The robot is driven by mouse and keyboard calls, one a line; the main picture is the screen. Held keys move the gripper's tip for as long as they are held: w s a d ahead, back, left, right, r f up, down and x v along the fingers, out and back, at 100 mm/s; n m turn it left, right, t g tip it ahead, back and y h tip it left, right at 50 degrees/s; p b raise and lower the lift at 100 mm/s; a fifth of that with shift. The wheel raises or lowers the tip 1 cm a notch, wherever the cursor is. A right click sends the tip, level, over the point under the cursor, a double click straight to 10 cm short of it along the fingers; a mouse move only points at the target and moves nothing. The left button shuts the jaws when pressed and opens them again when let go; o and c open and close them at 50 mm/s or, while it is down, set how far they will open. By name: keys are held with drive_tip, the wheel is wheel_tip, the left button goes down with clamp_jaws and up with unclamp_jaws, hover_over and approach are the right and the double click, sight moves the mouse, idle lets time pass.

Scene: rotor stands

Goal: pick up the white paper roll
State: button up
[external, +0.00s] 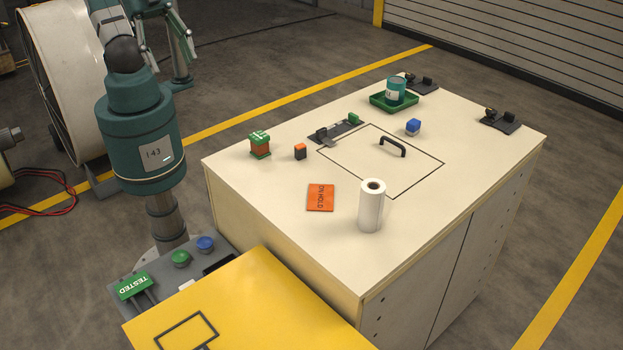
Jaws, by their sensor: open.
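The white paper roll (371,207) stands upright near the front edge of the cream cabinet top (290,245). Its dark core opening faces up, and nothing touches it. What looks like my gripper (187,42) is at the top left, with slim green-and-grey fingers. It is open and empty, far to the left of and behind the roll. Part of my arm above it is cut off by the frame's top edge.
An orange card (320,197) lies left of the roll. A black handle (392,147) rises behind it. Small blocks, a green tray (374,102) with a teal can (395,91), and black fixtures stand farther back. A yellow panel (245,305) is at the front left.

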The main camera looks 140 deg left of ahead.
drive_tip(key=w+a+r+m+g, duration=0.1)
drive_tip(key=w+a+r+m, duration=0.2)
drive_tip(key=w, duration=0.4)
drive_tip(key=w+a+r+m+g, duration=0.1)
drive_tip(key=w+r+m, duration=0.1)
drive_tip(key=w+r, duration=0.4)
drive_tip(key=m+g, duration=0.5)
drive_tip(key=m, duration=0.9)
hover_over(365, 185)
wheel_tip(365, 185, down, 10)
drive_tip(key=r, duration=0.1)
wheel_tip(365, 185, down, 22)
drive_tip(key=shift+f+b, duration=0.15)
drive_tip(key=shift+b, duration=0.2)
drive_tip(key=shift+f, duration=1.3)
drive_tip(key=shift+f, duration=0.1)
